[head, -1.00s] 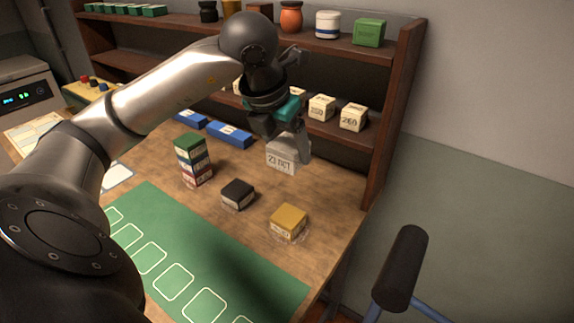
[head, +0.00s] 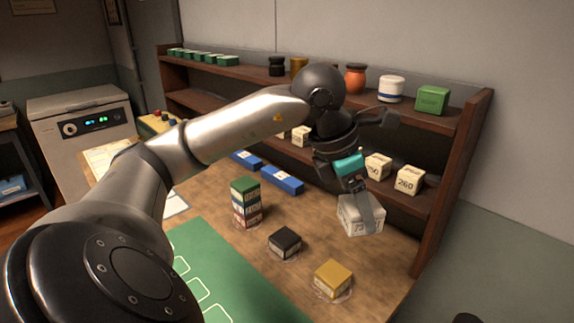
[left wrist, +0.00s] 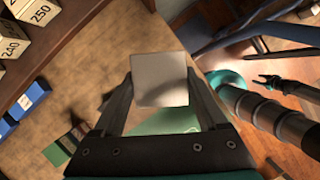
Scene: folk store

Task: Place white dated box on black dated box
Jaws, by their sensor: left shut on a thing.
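The white dated box (head: 352,212) is at the back right of the desk in the head view, slightly tilted, its date label facing front. My left gripper (head: 362,203) is shut on it from above; it seems raised off the desk, by how much I cannot tell. In the left wrist view the white box (left wrist: 160,80) sits between both fingers (left wrist: 160,102). The black dated box (head: 285,240) stands on the desk, left of and nearer than the white box, with nothing on top. A dark gripper (left wrist: 268,81), probably my right, shows small in the left wrist view, its jaws unclear.
A yellow box (head: 333,277) stands right of the black box. A stack of coloured boxes with a green top (head: 245,187) stands left of it. Blue boxes (head: 282,181) lie behind. A shelf (head: 450,175) with jars and numbered boxes borders the desk. A green mat (head: 225,255) lies in front.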

